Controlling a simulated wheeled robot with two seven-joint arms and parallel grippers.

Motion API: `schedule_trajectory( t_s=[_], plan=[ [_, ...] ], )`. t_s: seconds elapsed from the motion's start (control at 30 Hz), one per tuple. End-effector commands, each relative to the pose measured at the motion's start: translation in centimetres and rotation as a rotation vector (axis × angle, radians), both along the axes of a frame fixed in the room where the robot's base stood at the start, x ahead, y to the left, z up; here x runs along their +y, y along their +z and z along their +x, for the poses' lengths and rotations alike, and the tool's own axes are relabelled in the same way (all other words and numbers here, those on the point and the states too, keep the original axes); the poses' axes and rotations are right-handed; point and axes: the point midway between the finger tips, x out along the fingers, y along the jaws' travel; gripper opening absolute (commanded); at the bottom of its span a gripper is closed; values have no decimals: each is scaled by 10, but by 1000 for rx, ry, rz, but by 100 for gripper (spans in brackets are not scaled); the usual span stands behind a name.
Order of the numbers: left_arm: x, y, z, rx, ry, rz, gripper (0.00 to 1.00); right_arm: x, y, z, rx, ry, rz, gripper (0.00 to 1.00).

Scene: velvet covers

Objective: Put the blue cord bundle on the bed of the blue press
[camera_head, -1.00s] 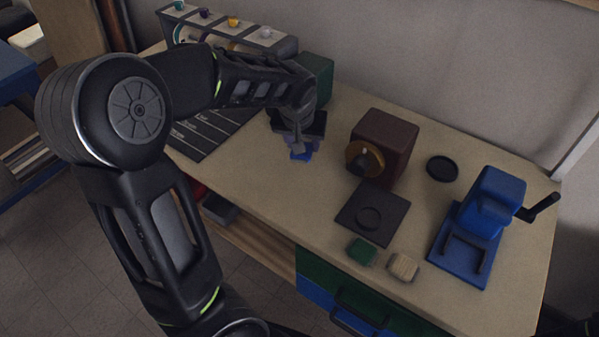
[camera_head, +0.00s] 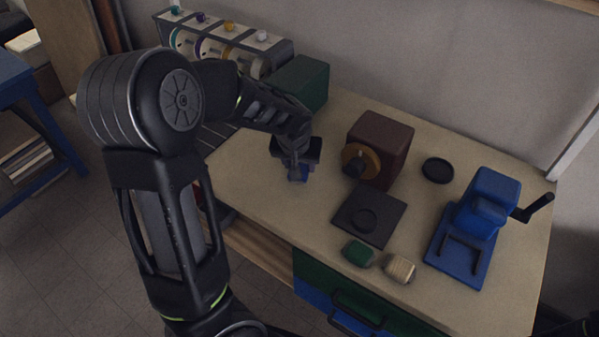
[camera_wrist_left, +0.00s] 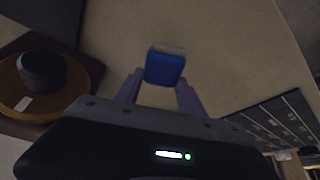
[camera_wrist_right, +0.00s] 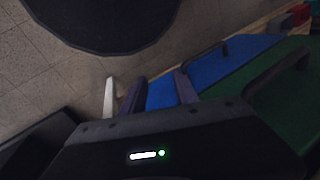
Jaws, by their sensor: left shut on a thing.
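The blue cord bundle (camera_head: 298,175) is held by my left gripper (camera_head: 297,168), just above the table left of the brown box. In the left wrist view the bundle (camera_wrist_left: 165,67) shows as a small blue block with a paler edge, at the tips of the gripper's fingers (camera_wrist_left: 158,92). The blue press (camera_head: 485,205) stands at the right of the table with a black lever handle. Its flat bed (camera_head: 455,262) faces the front and carries a dark U-shaped bracket; no bundle lies on it. My right gripper (camera_wrist_right: 158,92) is open and empty, in front of the drawers.
A dark brown box (camera_head: 384,142) with an orange disc and a black square plate (camera_head: 369,212) lie between bundle and press. A green bundle (camera_head: 357,252) and a cream one (camera_head: 400,268) lie near the front edge. A black round dish (camera_head: 437,170) sits behind.

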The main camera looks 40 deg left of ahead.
Motion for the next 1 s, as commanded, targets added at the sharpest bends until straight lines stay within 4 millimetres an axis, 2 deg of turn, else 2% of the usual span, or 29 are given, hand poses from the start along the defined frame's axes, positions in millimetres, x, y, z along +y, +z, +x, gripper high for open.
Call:
schedule_trajectory(
  t_s=[0.13,0.37,0.77,0.8,1.0],
  plan=[
    [0,-8,-1,5,-1,1,8,0,0,0,0,0,0,36],
    [0,-36,-1,3,-1,0,8,0,1,0,0,0,0,36],
    [0,-42,0,0,0,0,8,0,-4,0,0,0,0,36],
    [0,-41,0,0,0,0,47,0,-4,0,0,0,0,36],
    [0,-40,0,1,0,0,63,0,-3,0,0,0,0,36]
  ],
)
